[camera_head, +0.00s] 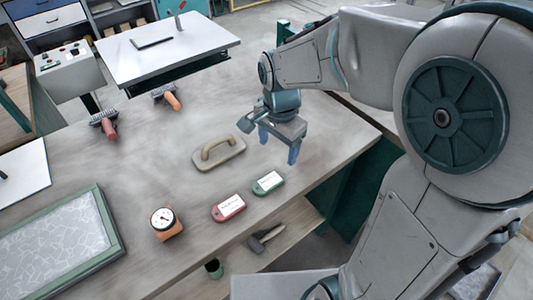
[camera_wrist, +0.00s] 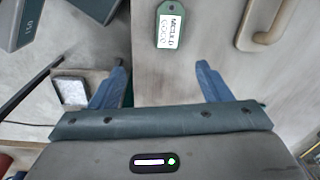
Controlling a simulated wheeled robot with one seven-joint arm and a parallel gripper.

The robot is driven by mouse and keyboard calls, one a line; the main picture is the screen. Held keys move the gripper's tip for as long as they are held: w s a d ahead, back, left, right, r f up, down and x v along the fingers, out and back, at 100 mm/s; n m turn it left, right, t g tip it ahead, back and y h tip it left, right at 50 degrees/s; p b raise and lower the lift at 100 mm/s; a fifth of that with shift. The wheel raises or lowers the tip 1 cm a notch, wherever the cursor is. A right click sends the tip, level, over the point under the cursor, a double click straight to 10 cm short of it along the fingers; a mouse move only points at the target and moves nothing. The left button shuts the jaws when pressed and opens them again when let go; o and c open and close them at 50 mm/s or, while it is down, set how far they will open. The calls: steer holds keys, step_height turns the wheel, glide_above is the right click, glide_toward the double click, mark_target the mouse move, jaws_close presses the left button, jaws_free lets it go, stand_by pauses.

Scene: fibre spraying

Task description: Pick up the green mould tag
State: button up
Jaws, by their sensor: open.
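The green mould tag (camera_head: 268,182) lies flat on the workbench, a green plate with a white label. In the wrist view the green tag (camera_wrist: 169,24) shows at the top, beyond my fingertips and roughly between their lines. My gripper (camera_head: 277,147) is above the bench near its right edge, up and a little to the right of the tag. In the wrist view my gripper's two blue fingers (camera_wrist: 162,78) are spread wide with nothing between them. A red tag (camera_head: 229,207) with a white label lies just left of the green one.
A wooden-handled float (camera_head: 218,152) lies left of my gripper. A dial gauge (camera_head: 167,223) stands left of the red tag. A framed fibre panel (camera_head: 121,243) fills the lower left. A hammer (camera_head: 266,238) is on the lower shelf (camera_head: 293,217).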

steer(key=w+a+f+m, duration=0.1)
steer(key=a+m, duration=0.1)
glide_above(270, 180)
steer(key=f, duration=0.9)
steer(key=shift+s+a+p, duration=0.1)
steer(key=shift+a+p, duration=0.25)
steer(key=shift+p, duration=0.05)
steer(key=shift+d+f+p, duration=0.15)
steer(key=shift+f+p, duration=0.2)
steer(key=shift+f, duration=1)
steer(key=shift+d+f+p, duration=0.15)
steer(key=shift+f+p, duration=0.15)
steer(key=shift+f, duration=1)
steer(key=c, duration=1.1)
